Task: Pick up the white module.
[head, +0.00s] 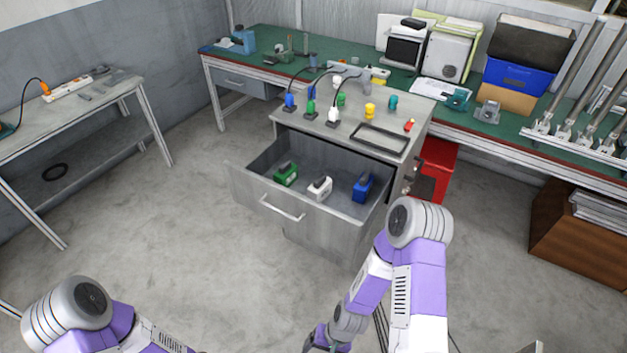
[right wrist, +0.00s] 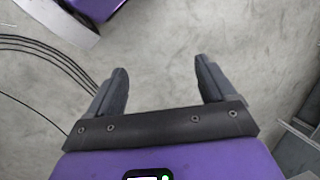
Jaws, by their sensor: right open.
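The white module (head: 319,189) lies in the open drawer (head: 335,232) of the grey cabinet, between a green module (head: 286,174) on its left and a blue module (head: 362,187) on its right. The three stand apart from one another. My right gripper (right wrist: 163,82) is open and empty in the right wrist view, with only bare floor between its fingers. In the head view my right arm bends down to the bottom edge, in front of the drawer and well apart from the white module. My left gripper is out of view; only its upper arm shows at bottom left.
The cabinet top (head: 290,122) holds several plugs with cables and a black frame (head: 380,139). A red box (head: 437,160) stands right of the cabinet. A green workbench (head: 475,125) runs behind. A side table (head: 75,110) is at left. The floor left of the drawer is clear.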

